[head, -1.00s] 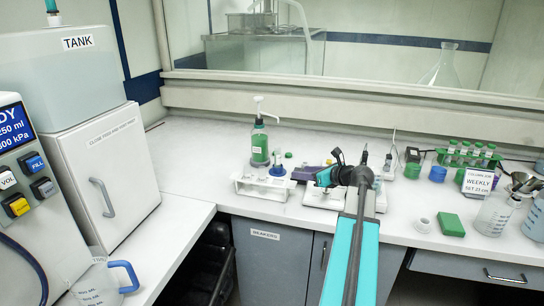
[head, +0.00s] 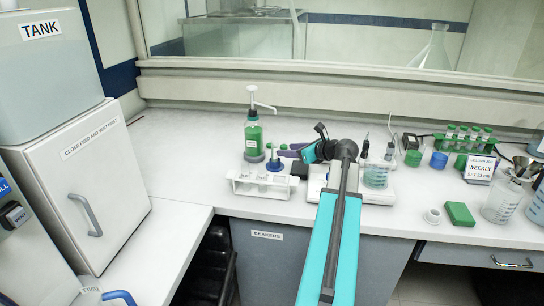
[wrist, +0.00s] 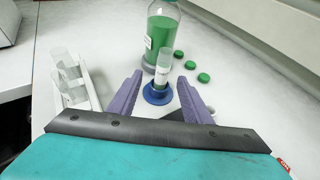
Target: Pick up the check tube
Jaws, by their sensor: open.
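A clear tube with a pale label (wrist: 163,68) stands upright in a round blue base (wrist: 157,94). No other marking on it can be read, so I cannot confirm it is the check tube. In the head view my gripper (head: 288,150) is close beside the tube; the exact distance is unclear.
A green-filled pump bottle (wrist: 163,32) stands right behind the tube. A white rack with clear tubes (wrist: 78,95) is at left. Several green caps (wrist: 191,64) lie at right. The counter (head: 185,150) left of the rack is clear.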

